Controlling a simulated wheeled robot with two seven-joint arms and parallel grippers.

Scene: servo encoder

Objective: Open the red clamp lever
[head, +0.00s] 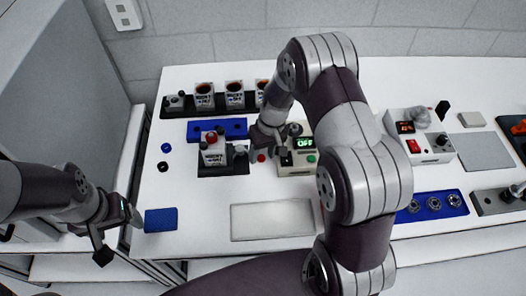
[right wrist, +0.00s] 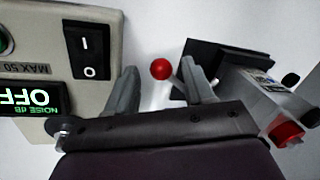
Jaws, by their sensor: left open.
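The clamp lever's red ball knob (right wrist: 160,68) shows between the two fingers of my right gripper (right wrist: 160,88) in the right wrist view, with a gap on both sides. The right gripper is open. In the head view the red knob (head: 261,157) shows just below my right gripper (head: 263,144), whose fingertips are mostly hidden. The black clamp fixture (head: 225,169) stands left of it, holding a white block (head: 213,157) with a red top. My left gripper (head: 112,228) is open and empty at the table's left edge.
The noise meter box (head: 299,160), reading OFF, is close to the right of my right gripper. A blue holder (head: 217,128) and a rack of several labelled blocks (head: 160,112) are behind. A blue pad (head: 161,220) and a pale tray (head: 272,220) lie in front.

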